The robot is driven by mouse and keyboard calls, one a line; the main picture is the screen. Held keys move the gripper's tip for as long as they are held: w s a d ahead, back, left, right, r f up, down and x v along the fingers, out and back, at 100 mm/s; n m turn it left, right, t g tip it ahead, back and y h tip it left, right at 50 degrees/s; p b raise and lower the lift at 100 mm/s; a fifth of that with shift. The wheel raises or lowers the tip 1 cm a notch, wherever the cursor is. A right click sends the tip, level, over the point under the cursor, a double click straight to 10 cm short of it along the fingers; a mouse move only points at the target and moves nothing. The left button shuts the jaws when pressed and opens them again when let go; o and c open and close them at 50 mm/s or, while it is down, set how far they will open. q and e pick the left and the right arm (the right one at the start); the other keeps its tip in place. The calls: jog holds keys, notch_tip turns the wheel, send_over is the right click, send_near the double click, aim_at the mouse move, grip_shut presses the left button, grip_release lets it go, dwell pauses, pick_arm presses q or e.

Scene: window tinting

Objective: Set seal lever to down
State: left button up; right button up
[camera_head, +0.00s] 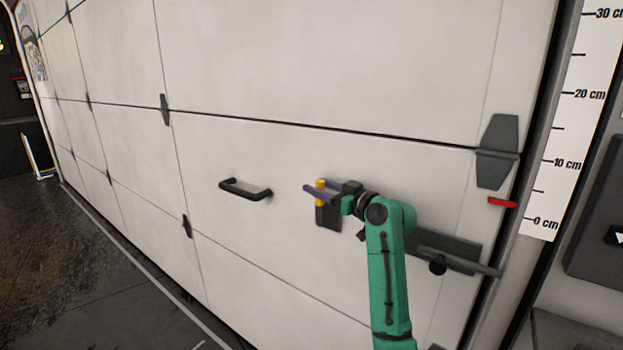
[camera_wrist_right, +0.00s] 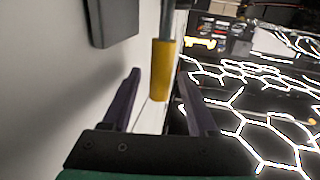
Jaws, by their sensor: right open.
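The seal lever has a yellow grip (camera_head: 320,184) and a dark mounting plate (camera_head: 328,217) on the white garage door. In the right wrist view the yellow grip (camera_wrist_right: 162,70) sits on a grey rod that runs up out of the picture. My right gripper (camera_head: 314,192) is at the lever, with its purple fingers on either side of the yellow grip. The fingers are open, with gaps beside the grip in the wrist view. The gripper partly hides the lever in the head view. My left gripper is not in view.
A black pull handle (camera_head: 245,190) is on the door to the left of the lever. A dark latch bar (camera_head: 445,250) is on the right, partly behind my arm. A red pointer (camera_head: 502,202) and a centimetre scale (camera_head: 552,180) stand at the right edge.

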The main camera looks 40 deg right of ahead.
jog(key=w, duration=0.3)
jog(key=shift+w+a, duration=0.15)
jog(key=shift+w, duration=0.05)
grip_shut()
jog(key=shift+f, duration=0.1)
dwell(1.1)
